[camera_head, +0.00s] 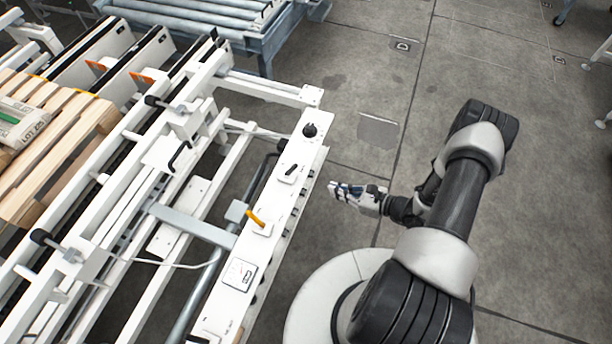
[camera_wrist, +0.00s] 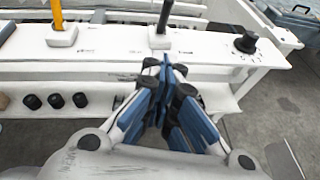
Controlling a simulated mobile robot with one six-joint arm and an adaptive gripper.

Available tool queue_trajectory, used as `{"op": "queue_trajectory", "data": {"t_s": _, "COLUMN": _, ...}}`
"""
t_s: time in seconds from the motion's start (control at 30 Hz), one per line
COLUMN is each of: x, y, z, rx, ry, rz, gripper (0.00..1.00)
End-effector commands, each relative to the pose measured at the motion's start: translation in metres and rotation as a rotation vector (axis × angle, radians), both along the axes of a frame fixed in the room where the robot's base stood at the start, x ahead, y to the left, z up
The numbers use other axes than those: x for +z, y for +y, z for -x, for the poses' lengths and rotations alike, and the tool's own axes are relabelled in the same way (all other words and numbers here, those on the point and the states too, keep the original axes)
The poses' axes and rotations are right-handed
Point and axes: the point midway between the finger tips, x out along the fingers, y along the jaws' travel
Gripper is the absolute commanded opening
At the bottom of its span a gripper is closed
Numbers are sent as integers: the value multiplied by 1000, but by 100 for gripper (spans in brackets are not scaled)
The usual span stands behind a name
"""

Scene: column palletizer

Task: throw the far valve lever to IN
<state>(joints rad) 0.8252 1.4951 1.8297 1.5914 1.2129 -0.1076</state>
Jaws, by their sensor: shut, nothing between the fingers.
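A white panel rail (camera_head: 272,205) runs along the near side of the white frame. The far lever (camera_head: 291,169) is black and small on a white plate; it also shows in the wrist view (camera_wrist: 163,18), standing up from its base. A yellow lever (camera_head: 256,219) stands nearer on the same rail and is at the upper left of the wrist view (camera_wrist: 57,14). My gripper (camera_head: 334,187) is shut and empty, to the right of the rail and apart from the far lever. In the wrist view its blue fingertips (camera_wrist: 165,66) overlap the rail's front, below the black lever. The lever markings are unreadable.
A black knob (camera_head: 310,130) stands at the rail's far end, beyond the black lever. A gauge plate (camera_head: 240,274) is nearer. Several black round parts (camera_wrist: 56,101) line the rail's front. A wooden pallet (camera_head: 55,140) lies left.

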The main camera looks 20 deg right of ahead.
Motion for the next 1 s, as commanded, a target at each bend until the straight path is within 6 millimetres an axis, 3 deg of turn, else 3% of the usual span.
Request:
{"op": "queue_trajectory", "data": {"t_s": 0.4, "x": -32, "y": 61, "z": -56, "rx": 6, "ry": 0, "rz": 0, "gripper": 0}}
{"op": "queue_trajectory", "data": {"t_s": 0.5, "x": -23, "y": 69, "z": -68, "rx": 6, "ry": -2, "rz": 1, "gripper": 0}}
{"op": "queue_trajectory", "data": {"t_s": 0.7, "x": -14, "y": 80, "z": -81, "rx": 2, "ry": 0, "rz": 0, "gripper": 0}}
{"op": "queue_trajectory", "data": {"t_s": 1.0, "x": -13, "y": 82, "z": -83, "rx": 1, "ry": 0, "rz": 0, "gripper": 0}}
